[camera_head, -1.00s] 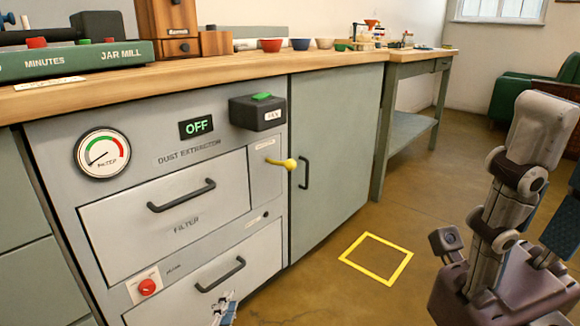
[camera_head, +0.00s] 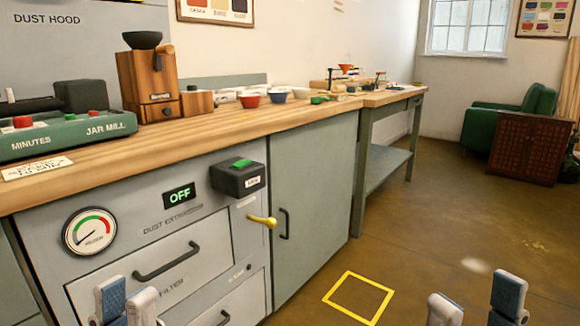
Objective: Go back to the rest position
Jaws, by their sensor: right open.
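My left gripper (camera_head: 127,302) is at the bottom left, in front of the dust extractor's drawers. Only its fingertips show, close together and overlapping the drawer fronts in the picture; whether they are apart or shut is unclear. My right gripper (camera_head: 476,302) is at the bottom right above the brown floor. Its two fingers stand well apart with nothing between them. The lower parts of both grippers are cut off by the picture's edge.
The dust extractor (camera_head: 165,228) reads OFF and has a yellow lever (camera_head: 262,221). The wooden worktop (camera_head: 215,128) carries a jar mill (camera_head: 65,138), a wooden grinder (camera_head: 150,88) and bowls. A yellow square (camera_head: 358,298) marks the floor. Open floor lies right, before a green armchair (camera_head: 535,105).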

